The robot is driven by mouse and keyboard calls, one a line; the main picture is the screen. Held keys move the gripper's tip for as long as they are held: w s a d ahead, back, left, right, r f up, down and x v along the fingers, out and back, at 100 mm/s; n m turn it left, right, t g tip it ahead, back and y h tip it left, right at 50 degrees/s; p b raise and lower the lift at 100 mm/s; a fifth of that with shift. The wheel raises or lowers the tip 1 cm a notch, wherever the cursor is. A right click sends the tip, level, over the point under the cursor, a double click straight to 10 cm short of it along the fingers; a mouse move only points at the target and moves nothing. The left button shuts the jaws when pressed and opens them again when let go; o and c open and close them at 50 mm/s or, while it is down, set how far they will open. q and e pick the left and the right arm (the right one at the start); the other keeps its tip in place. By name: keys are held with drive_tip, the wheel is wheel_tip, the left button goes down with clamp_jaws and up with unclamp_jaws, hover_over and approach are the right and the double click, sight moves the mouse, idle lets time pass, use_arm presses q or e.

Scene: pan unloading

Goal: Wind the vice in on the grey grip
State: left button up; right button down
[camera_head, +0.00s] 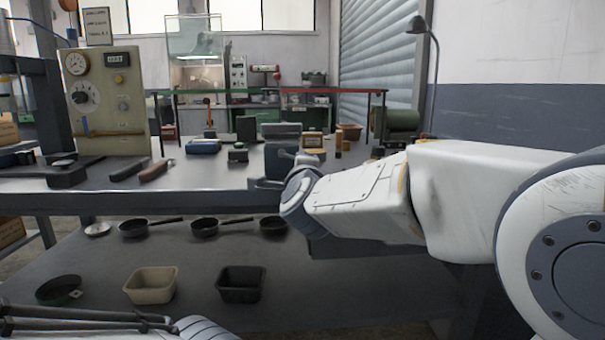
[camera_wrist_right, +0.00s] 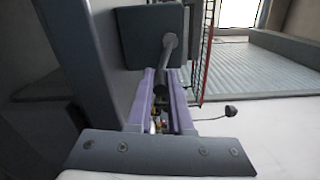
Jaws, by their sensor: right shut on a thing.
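The grey vice (camera_head: 281,152) stands at the front edge of the bench, right of centre. Its block also shows at the top of the right wrist view (camera_wrist_right: 148,28), with a grey rod (camera_wrist_right: 168,47) coming out of it. My right gripper (camera_wrist_right: 161,86) is at the vice's front, with its two fingers shut around the lower part of the rod. My right arm hides part of the vice in the head view. I cannot make out a grey grip between the jaws.
On the bench (camera_head: 215,178) stand a gauge panel (camera_head: 105,100), a blue box (camera_head: 203,146) and dark handle-like pieces (camera_head: 129,169). The lower shelf (camera_head: 200,265) holds pans (camera_head: 148,227), a cream bin (camera_head: 151,285) and a dark bin (camera_head: 240,284).

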drive_tip(key=shift+a+f+m+b, duration=0.1)
drive_tip(key=shift+f+m+b, duration=0.1)
drive_tip(key=shift+m+b, duration=0.1)
idle(0.4)
drive_tip(key=c, duration=0.8)
unclamp_jaws()
drive_tip(key=shift+c, duration=0.2)
drive_tip(key=shift+r, duration=0.1)
drive_tip(key=s+p, duration=0.1)
drive_tip(key=s, duration=0.9)
drive_tip(key=shift+s+p, duration=0.25)
drive_tip(key=shift+p, duration=0.1)
